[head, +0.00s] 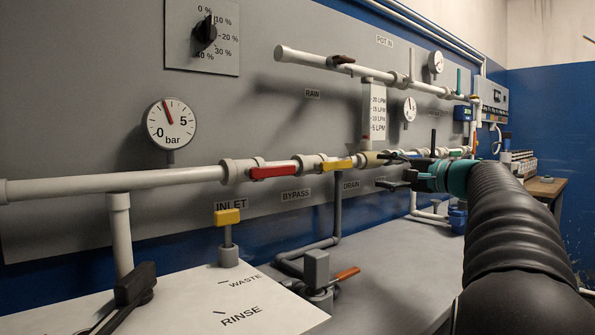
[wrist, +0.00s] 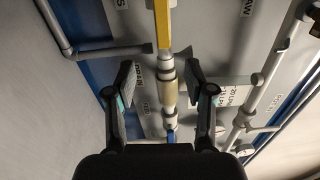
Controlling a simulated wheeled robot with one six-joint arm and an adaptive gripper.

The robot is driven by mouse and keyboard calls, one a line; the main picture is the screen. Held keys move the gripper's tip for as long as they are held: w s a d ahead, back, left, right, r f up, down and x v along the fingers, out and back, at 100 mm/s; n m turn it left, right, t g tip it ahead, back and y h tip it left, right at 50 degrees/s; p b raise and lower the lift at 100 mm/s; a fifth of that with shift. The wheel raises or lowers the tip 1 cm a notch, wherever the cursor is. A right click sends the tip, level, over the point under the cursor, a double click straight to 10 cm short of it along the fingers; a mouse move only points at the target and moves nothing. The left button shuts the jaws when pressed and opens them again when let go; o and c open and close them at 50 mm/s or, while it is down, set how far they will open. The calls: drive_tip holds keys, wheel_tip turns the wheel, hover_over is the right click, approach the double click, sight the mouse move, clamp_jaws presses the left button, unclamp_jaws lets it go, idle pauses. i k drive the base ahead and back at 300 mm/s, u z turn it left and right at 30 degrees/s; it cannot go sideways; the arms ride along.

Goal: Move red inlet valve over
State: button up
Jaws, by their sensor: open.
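The red inlet valve handle (head: 272,172) lies along the white horizontal pipe, above and right of the INLET label (head: 231,205). A yellow handle (head: 336,164) lies along the same pipe to its right, above the BYPASS label (head: 296,195). My gripper (head: 386,171) is open, well right of the red handle and just right of the yellow one. In the wrist view, my open gripper (wrist: 160,80) has a tan pipe section (wrist: 167,92) showing between its fingers. The yellow handle (wrist: 163,25) shows ahead at the top there. The red handle is not visible in the wrist view.
A round bar gauge (head: 169,124) sits above the pipe at left. A yellow-topped valve (head: 227,217) and a black lever (head: 135,285) stand on the bench below. An orange-handled valve (head: 345,274) is at the bench's lower middle. The space before the red handle looks clear.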

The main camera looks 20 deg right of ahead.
sight(255, 173)
drive_tip(key=z, duration=0.05)
drive_tip(key=k, duration=1)
drive_tip(key=u, duration=0.05)
